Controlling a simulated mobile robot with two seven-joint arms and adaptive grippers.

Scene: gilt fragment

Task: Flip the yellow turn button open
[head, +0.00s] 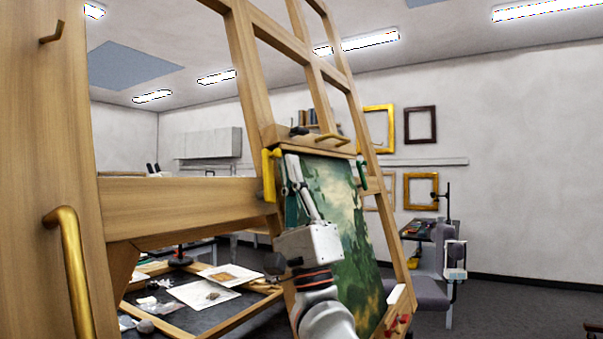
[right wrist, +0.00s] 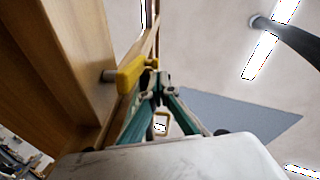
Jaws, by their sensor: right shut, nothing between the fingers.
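The yellow turn button (head: 267,176) is on the left side of the easel frame, beside the painting's upper left edge. It stands roughly upright in the head view. In the right wrist view the yellow turn button (right wrist: 132,74) sits on a grey pin left of the fingertips. My right gripper (head: 290,168) is shut and empty, its fingers pointing up just right of the button. In the right wrist view the tips of my right gripper (right wrist: 155,84) are close to the button's end; I cannot tell whether they touch. My left gripper is not in view.
The green landscape painting (head: 345,225) leans in the wooden easel behind my right gripper. A green turn button (head: 361,172) is at its right edge. A wooden beam (head: 180,207) crosses at left. A low table with papers (head: 203,294) stands below. A brass handle (head: 70,265) is near left.

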